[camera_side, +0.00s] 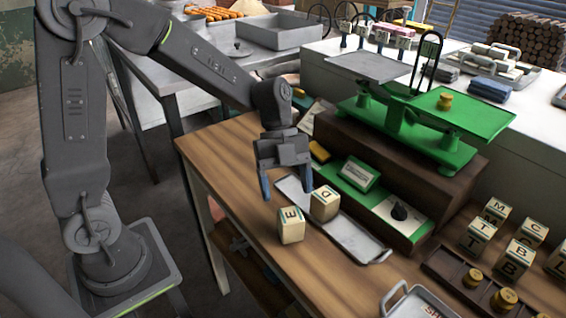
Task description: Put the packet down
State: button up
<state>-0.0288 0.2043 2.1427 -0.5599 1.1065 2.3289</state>
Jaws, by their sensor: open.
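My gripper (287,186) is open and points down over the wooden table, with blue fingertips and nothing seen between them. Two cream block-shaped packets stand just below and in front of it in the picture. The packet marked E (291,226) stands on the bare wood. The packet marked D (324,203) is to its right, at the near edge of a long grey metal tray (352,238); I cannot tell whether it rests on the tray. Neither packet is seen in the grip.
A green balance scale (455,152) stands on a brown box behind, with an empty grey pan (368,67) and a brass weight (444,101). Lettered packets (517,258) and brass weights (504,299) sit at right. Bare wood (240,170) lies left of my gripper.

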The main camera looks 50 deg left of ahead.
jog(key=v, duration=0.5)
jog(key=s+a+r+n+t+y, duration=0.2)
jog(key=s+n, duration=0.4)
jog(key=n, duration=0.5)
jog(key=s+a+r+n+t+y, duration=0.2)
jog(key=s+n+t, duration=0.4)
jog(key=n, duration=0.5)
jog(key=shift+s+r+n+y, duration=0.3)
jog(key=shift+s+r+y, duration=0.4)
jog(key=shift+y, duration=0.2)
